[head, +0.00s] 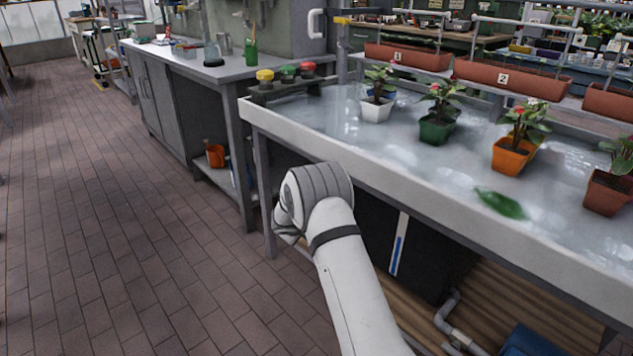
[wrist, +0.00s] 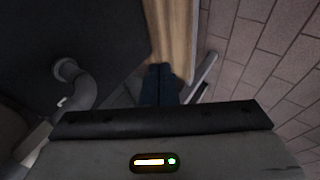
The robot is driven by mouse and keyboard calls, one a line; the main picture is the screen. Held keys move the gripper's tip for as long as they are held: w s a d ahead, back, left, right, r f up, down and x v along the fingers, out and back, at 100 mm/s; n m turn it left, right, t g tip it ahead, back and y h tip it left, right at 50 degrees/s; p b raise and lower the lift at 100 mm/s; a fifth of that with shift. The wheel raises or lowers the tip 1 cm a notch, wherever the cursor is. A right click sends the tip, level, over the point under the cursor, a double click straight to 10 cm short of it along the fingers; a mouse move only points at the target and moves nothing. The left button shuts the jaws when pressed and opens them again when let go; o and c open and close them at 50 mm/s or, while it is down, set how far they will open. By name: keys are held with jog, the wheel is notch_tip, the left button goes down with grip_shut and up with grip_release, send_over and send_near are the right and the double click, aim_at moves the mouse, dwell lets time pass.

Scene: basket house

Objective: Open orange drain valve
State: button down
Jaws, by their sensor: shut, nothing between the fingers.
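No orange drain valve can be made out in either view. A grey drain pipe (head: 447,318) bends down under the flooded table at the lower right of the head view. A curved grey pipe (wrist: 78,82) shows at the left of the wrist view, beside a dark panel. My gripper (wrist: 160,72) is shut and empty in the wrist view, its dark fingers pointing toward a wooden slatted surface.
The flooded table (head: 440,205) holds several potted plants and a loose green leaf (head: 500,204). Yellow, green and red knobs (head: 288,71) sit at its left corner. A dark tank (head: 375,235) stands below on a slatted shelf (head: 500,290). The brick floor (head: 120,220) is clear at left.

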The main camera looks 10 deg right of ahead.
notch_tip(320, 180, down, 4)
jog(key=s+y, duration=0.3)
jog(key=y, duration=0.3)
jog(key=s+d+r+m+t+y+p, duration=0.1)
jog(key=s+d+r+t+y, duration=0.4)
jog(key=r, duration=0.4)
jog(key=s+d+r+m+t+y+p, duration=0.1)
jog(key=s+d+r+t+y, duration=0.2)
jog(key=d+r+t, duration=0.35)
jog(key=s+r+b+x, duration=0.1)
jog(key=r+b+x, duration=0.1)
jog(key=x, duration=1.3)
jog(key=shift+a+r+t+b, duration=0.2)
jog(key=shift+r+t+b, duration=0.15)
jog(key=shift+b, duration=0.35)
